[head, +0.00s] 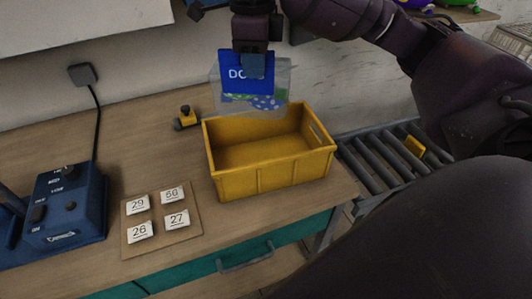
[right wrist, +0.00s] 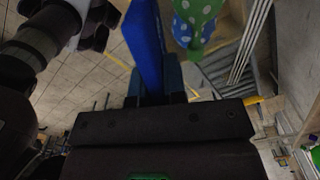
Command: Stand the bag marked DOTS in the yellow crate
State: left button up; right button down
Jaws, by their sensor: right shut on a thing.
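The bag marked DOTS (head: 268,101) is clear with a blue header; dotted blue and green balloons show inside. The header is partly covered, so only part of the word shows. My right gripper (head: 254,66) is shut on the header from above. The bag hangs upright over the back left part of the yellow crate (head: 272,178). The crate stands on the table and its visible inside is empty. In the right wrist view the blue header (right wrist: 146,45) is between the fingers and dotted balloons (right wrist: 196,22) hang beside it. My left gripper is not in view.
A small yellow and black object (head: 186,118) stands left of the crate. A board with number cards (head: 160,218) and a blue machine (head: 62,205) are at the left. A roller conveyor (head: 375,165) is right of the table. Bare tabletop lies around the crate's left side.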

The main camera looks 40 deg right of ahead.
aim_at(256, 118)
notch_tip(256, 118, down, 15)
jog(key=shift+s+r+b, duration=0.1)
jog(key=shift+r+b, duration=0.05)
jog(key=shift+b, duration=0.25)
notch_tip(256, 118, down, 5)
dwell(0.4)
jog(key=c, duration=1.3)
grip_release()
jog(key=shift+o, duration=0.6)
